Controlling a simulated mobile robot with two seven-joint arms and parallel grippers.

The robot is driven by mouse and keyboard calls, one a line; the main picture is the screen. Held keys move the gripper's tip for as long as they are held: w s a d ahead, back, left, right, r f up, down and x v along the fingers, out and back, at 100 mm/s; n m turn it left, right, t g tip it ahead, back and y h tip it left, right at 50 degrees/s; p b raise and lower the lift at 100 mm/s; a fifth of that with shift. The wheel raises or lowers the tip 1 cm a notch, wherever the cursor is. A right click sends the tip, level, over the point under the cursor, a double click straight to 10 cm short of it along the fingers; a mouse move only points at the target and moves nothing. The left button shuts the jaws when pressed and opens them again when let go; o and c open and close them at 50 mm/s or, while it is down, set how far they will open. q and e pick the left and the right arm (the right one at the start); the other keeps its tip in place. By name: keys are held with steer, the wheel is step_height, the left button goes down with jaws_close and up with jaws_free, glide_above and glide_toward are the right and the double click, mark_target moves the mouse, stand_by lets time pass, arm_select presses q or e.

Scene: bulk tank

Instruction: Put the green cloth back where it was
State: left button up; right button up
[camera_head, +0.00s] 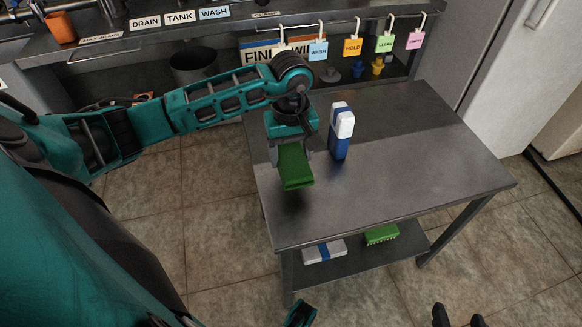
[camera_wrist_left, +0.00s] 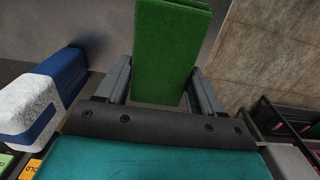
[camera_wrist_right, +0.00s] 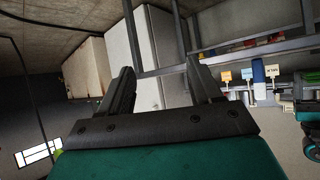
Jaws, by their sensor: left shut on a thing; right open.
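The green cloth (camera_head: 295,166) is a folded, flat block held in my left gripper (camera_head: 291,150), over the left part of the metal table (camera_head: 400,190). In the left wrist view the cloth (camera_wrist_left: 170,50) stands between the two fingers, which are shut on it. I cannot tell from the head view whether its lower end touches the tabletop. My right gripper (camera_wrist_right: 160,85) is open and empty in the right wrist view, away from the cloth. In the head view only a small part of my right arm shows at the bottom edge.
A blue and white bottle-like item (camera_head: 341,132) stands upright just right of the cloth. The lower shelf holds a green brush-like item (camera_head: 381,234) and a white and blue item (camera_head: 324,250). Coloured tags hang behind the table, including an orange HOLD tag (camera_head: 352,47). The table's right half is clear.

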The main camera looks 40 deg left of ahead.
mark_target(291, 168)
arm_select(q)
step_height(291, 168, down, 5)
steer(key=shift+r+b, duration=0.1)
steer(key=shift+b, duration=0.5)
arm_select(e)
steer(key=shift+w+a+f, duration=0.1)
steer(key=shift+w+a, duration=0.05)
steer(key=shift+a, duration=0.2)
arm_select(q)
steer(key=o, duration=1)
steer(key=shift+f, duration=0.2)
arm_select(e)
steer(key=shift+f, duration=0.1)
